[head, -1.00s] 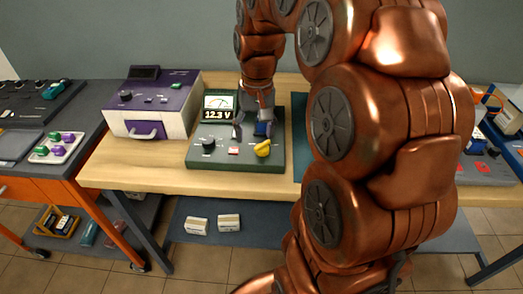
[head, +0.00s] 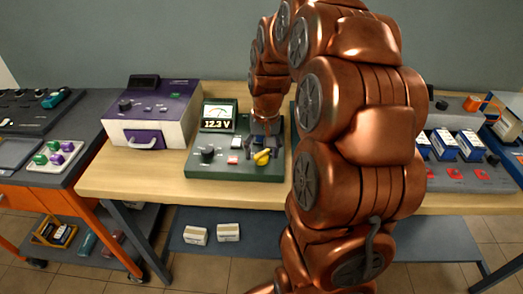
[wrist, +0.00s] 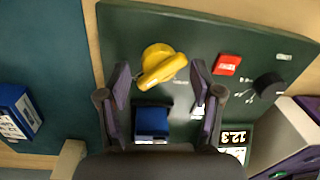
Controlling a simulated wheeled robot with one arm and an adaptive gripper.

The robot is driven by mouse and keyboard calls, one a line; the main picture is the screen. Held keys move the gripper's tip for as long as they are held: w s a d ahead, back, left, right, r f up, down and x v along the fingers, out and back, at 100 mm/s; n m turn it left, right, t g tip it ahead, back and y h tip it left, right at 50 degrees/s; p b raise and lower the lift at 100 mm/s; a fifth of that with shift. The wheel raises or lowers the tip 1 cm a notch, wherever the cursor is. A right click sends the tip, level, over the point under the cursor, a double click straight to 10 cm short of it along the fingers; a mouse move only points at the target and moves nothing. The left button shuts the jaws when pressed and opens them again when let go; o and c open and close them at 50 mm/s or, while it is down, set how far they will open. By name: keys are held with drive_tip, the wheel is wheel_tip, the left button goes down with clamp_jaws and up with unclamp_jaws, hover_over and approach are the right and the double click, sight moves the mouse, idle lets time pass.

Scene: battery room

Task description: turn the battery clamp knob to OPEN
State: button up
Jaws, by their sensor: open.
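A yellow knob (head: 262,158) with a raised grip sits at the front right of a dark green panel (head: 225,173) on the wooden bench. It also shows in the wrist view (wrist: 160,64), its grip slanted. A blue battery-like block (wrist: 151,120) sits beside the yellow knob. My gripper (wrist: 161,78) is open, pointing down at the panel. Its two purple-padded fingers stand on either side of the knob's near edge, apart from it in the picture; their height above the panel is unclear. In the head view my gripper (head: 266,143) is partly hidden behind my wrist.
The panel also carries a black knob (head: 207,154), a red button (wrist: 227,64) and a meter reading 12.3 V (head: 219,117). A purple and white box (head: 152,112) stands to the left. Several blue and white batteries (head: 443,145) stand to the right.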

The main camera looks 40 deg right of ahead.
drive_tip(key=shift+f, duration=0.25)
drive_tip(key=shift+c, duration=0.2)
drive_tip(key=c, duration=1)
